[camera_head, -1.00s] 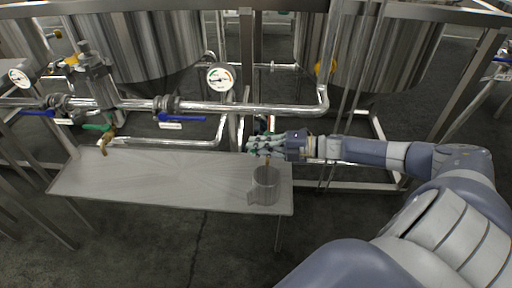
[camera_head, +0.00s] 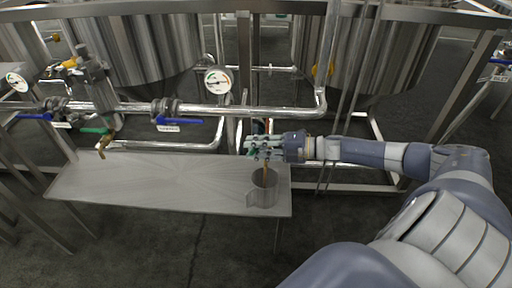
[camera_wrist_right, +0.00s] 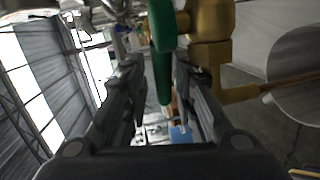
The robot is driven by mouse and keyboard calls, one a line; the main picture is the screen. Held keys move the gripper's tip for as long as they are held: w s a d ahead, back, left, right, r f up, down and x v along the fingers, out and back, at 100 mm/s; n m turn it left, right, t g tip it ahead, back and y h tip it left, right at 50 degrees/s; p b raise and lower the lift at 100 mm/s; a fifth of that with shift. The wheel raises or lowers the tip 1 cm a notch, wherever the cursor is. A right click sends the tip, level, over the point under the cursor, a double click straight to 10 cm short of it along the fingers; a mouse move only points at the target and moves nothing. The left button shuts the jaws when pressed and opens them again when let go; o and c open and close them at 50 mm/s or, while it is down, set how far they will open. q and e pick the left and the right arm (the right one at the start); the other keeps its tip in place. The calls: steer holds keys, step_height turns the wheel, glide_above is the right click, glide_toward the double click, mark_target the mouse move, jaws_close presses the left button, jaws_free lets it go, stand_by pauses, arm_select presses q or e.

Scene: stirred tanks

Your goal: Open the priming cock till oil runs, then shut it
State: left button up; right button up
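The priming cock shows in the right wrist view as a brass body (camera_wrist_right: 210,55) with a green lever (camera_wrist_right: 163,50). My right gripper (camera_wrist_right: 160,98) has its fingers apart, one on each side of the lever; I see gaps, and contact is unclear. In the head view the right gripper (camera_head: 254,147) hides most of the cock. A thin brown oil stream (camera_head: 265,174) falls from below it into a clear jug (camera_head: 262,196) on the bench. The stream also leaves the brass outlet in the wrist view (camera_wrist_right: 285,81). The left gripper is not in view.
The metal bench (camera_head: 150,185) is otherwise bare. Another green-handled cock (camera_head: 101,150) hangs at its left end. Pipes with blue-handled valves (camera_head: 180,121) and a gauge (camera_head: 218,80) run behind, below steel tanks (camera_head: 140,45).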

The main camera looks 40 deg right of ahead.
steer(key=shift+s+f, duration=0.2)
steer(key=shift+f, duration=0.2)
steer(key=v, duration=0.7)
steer(key=shift+s+d+r, duration=0.15)
steer(key=shift+d+r, duration=0.2)
steer(key=shift+r, duration=0.05)
